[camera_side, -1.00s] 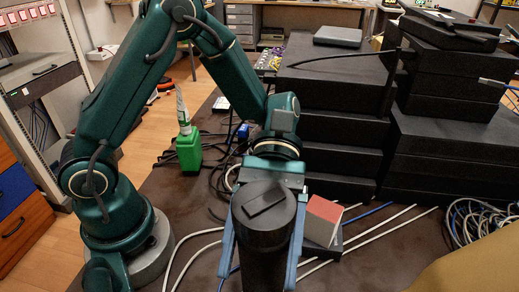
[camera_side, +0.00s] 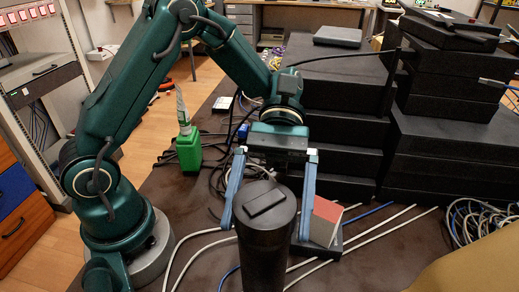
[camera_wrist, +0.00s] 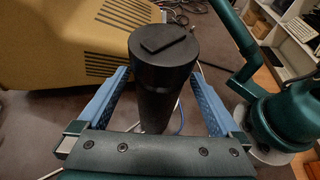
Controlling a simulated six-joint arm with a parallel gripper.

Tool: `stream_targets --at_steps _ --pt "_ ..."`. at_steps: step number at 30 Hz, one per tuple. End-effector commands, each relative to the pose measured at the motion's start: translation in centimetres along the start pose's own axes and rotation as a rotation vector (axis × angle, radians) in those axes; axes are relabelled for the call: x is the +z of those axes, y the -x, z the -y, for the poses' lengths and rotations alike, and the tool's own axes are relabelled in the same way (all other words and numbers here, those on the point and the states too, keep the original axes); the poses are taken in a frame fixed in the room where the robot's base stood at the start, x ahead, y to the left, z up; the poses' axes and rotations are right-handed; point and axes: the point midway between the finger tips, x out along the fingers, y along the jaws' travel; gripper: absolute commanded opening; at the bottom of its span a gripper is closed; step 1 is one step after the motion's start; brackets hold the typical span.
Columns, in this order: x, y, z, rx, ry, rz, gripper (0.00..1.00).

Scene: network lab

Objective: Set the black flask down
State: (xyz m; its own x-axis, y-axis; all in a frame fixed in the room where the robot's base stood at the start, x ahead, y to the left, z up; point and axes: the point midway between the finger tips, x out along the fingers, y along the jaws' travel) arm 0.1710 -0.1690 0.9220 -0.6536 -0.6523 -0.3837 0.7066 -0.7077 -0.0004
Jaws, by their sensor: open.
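The black flask (camera_side: 264,243) stands upright on the dark table at the front centre of the side view; its base is cut off by the frame's lower edge. In the wrist view the flask (camera_wrist: 162,85) rises between the two blue fingers. My gripper (camera_side: 268,233) is open, with a finger on either side of the flask. In the wrist view, a gap shows between each finger and the flask. The gripper body is behind the flask, seen from the side camera.
A red-and-grey block (camera_side: 324,220) sits close to the right finger. White and blue cables (camera_side: 385,222) lie across the table. A green bottle (camera_side: 188,150) stands at back left. Stacked black boxes (camera_side: 335,110) fill the back right. A yellow-tan case (camera_wrist: 65,45) shows in the wrist view.

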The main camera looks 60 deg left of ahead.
Motion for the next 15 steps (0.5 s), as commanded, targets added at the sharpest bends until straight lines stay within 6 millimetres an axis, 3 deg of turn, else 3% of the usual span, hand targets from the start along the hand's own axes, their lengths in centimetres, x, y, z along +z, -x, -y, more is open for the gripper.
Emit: stream_targets --at_steps 6,15 --pt "0.0 1.8 0.0 0.001 0.0 0.001 1.0" --pt "0.0 2.1 0.0 -0.001 0.001 0.001 1.0"
